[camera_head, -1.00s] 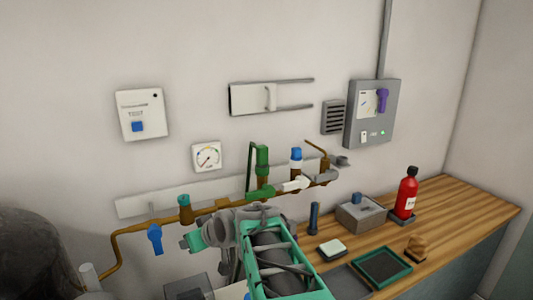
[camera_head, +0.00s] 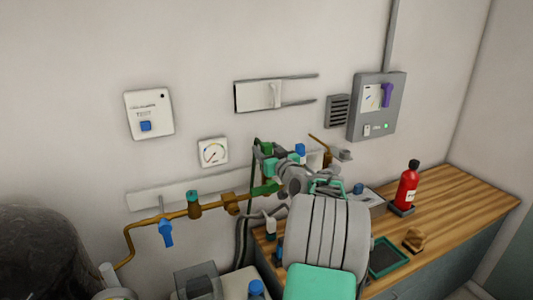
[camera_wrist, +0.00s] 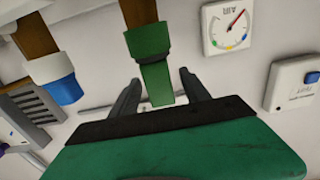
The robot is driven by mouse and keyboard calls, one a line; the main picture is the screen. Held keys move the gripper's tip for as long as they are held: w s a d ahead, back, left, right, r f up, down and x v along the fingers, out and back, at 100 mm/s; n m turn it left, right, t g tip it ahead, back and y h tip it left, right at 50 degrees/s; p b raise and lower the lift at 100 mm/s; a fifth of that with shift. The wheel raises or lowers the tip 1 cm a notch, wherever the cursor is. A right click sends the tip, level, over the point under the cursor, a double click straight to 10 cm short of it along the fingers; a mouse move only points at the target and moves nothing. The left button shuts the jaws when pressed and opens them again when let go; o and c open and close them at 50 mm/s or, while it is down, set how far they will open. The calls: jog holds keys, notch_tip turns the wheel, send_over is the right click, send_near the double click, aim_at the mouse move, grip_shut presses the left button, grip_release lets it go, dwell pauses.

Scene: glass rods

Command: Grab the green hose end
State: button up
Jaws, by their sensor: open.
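The green hose end (camera_wrist: 150,42) is a green fitting on a brown pipe stub in the wrist view, where the scene appears upside down. Its narrower tip lies between the two dark fingers of my gripper (camera_wrist: 160,78), with a visible gap on either side. The fingers are spread and hold nothing. In the head view the green hose end (camera_head: 266,148) shows above the wall pipe, partly covered by my gripper (camera_head: 272,166). I cannot tell the exact depth between fingers and fitting.
A blue-and-white fitting (camera_wrist: 55,80) on another brown stub stands beside the green one. The copper pipe (camera_head: 180,214) with a blue lever (camera_head: 166,233) runs along the wall. A gauge (camera_head: 213,152) is behind. A red extinguisher (camera_head: 407,187) stands on the wooden bench (camera_head: 465,205).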

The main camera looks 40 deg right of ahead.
jog(key=shift+s+a, duration=0.1)
jog(key=shift+c, duration=0.5)
grip_shut()
jog(key=shift+r, duration=0.1)
